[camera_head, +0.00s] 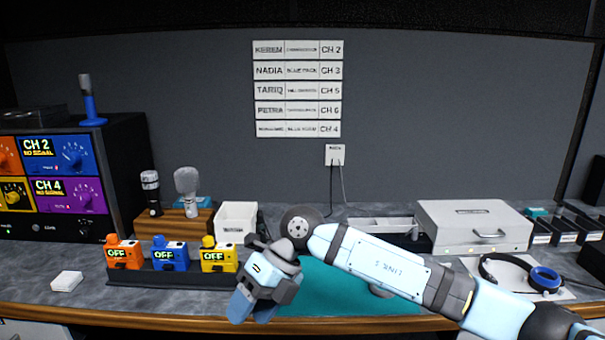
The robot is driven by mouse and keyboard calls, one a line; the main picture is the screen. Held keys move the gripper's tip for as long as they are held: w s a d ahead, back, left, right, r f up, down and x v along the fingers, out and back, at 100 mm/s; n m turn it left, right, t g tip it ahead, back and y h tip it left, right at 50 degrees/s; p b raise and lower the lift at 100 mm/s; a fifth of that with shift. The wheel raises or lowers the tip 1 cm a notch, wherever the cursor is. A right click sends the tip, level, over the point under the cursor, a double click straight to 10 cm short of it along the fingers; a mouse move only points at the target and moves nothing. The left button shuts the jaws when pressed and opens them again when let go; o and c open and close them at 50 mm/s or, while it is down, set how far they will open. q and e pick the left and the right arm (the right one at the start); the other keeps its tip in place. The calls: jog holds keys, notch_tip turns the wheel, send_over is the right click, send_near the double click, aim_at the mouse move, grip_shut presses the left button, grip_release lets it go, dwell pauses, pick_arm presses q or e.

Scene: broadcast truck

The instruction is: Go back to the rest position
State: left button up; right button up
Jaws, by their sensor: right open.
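My right arm comes in from the right, low over the counter. My right gripper (253,307) is open and points down at the counter's front edge, beside the yellow pack. I see nothing between its fingers. My left gripper is not in this view. Orange (124,254), blue (170,256) and yellow (218,257) packs with "OFF" displays stand upright in a dark rack (170,279) left of the gripper. A teal mat (340,295) lies under my right arm, which hides part of it.
A grey case (474,226) and headphones (540,279) are at right. A channel panel (60,180) is at left. A small white block (67,281) lies front left.

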jog(key=s+a+r+m+g+y, duration=0.25)
jog(key=s+m+y, duration=0.4)
jog(key=y, duration=0.65)
jog(key=d+f+m+t+h, duration=0.5)
jog(key=d+f+m+t, duration=0.35)
jog(key=m+t, duration=0.5)
jog(key=d+f+m+t+h, duration=0.5)
jog(key=d+f+m+t, duration=0.45)
jog(key=m, duration=0.65)
jog(key=s+d+f+m+g+h, duration=0.5)
jog(key=s+d+f+m+h, duration=0.1)
jog(key=s+d+f, duration=0.6)
pick_arm(q)
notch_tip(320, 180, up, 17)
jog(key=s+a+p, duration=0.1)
jog(key=p, duration=2.2)
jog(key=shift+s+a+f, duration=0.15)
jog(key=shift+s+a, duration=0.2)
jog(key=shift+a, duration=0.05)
pick_arm(e)
notch_tip(320, 180, up, 15)
jog(key=s, duration=0.2)
jog(key=shift+s+d+r, duration=0.2)
jog(key=shift+s+d, duration=0.05)
jog(key=shift+d, duration=0.05)
